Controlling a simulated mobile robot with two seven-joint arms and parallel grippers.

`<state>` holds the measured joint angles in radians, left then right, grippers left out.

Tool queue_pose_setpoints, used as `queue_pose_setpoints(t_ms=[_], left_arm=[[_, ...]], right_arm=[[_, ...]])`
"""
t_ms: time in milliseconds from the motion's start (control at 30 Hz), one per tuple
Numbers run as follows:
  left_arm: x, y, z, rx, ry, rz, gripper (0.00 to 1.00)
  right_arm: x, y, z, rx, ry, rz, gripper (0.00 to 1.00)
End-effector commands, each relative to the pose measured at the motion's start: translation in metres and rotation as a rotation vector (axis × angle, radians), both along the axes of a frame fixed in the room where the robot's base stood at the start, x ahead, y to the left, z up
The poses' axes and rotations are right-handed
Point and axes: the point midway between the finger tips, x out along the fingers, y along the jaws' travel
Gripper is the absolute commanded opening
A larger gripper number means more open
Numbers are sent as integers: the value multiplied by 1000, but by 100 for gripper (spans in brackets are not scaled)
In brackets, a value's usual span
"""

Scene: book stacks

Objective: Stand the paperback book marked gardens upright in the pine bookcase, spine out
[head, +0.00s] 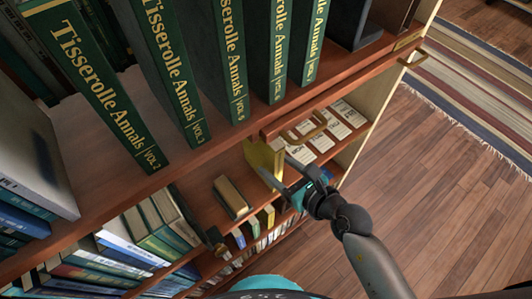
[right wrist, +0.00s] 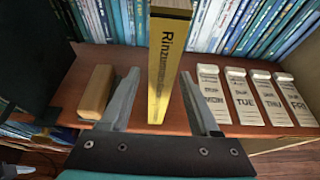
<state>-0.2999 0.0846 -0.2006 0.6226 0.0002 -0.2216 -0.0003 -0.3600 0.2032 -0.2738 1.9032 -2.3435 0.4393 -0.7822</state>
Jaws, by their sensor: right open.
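My right gripper (head: 280,172) is open at a lower shelf of the wooden bookcase (head: 100,212). A yellow book (head: 265,157) stands upright there. In the right wrist view, the yellow book (right wrist: 160,75) shows its narrow spine between the two spread fingers (right wrist: 159,73), with gaps on both sides. Its dark lettering begins "Rinzu" and the rest is too small to read. I cannot make out a book marked gardens. My left gripper is not in view.
A tan block-like object (right wrist: 96,92) lies left of the yellow book. Several white day-marked cards (right wrist: 240,95) lie to its right. Blue-spined books (right wrist: 270,30) line the back. Large green Tisserolle Annals volumes (head: 165,70) fill the shelf above. Open wood floor (head: 450,180) lies right.

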Motion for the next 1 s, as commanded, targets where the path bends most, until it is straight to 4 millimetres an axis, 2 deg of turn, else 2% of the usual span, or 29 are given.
queue_pose_setpoints(t_ms=[100,300,700,867,1000], left_arm=[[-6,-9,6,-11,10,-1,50],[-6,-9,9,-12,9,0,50],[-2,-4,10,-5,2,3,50],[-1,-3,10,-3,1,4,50],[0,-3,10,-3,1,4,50]], right_arm=[[-19,-14,10,-3,1,1,62],[-37,-27,18,-1,0,0,62],[-42,-31,21,3,2,-2,62],[-41,-34,4,108,84,-64,62],[-40,-45,-32,352,266,-231,62]])
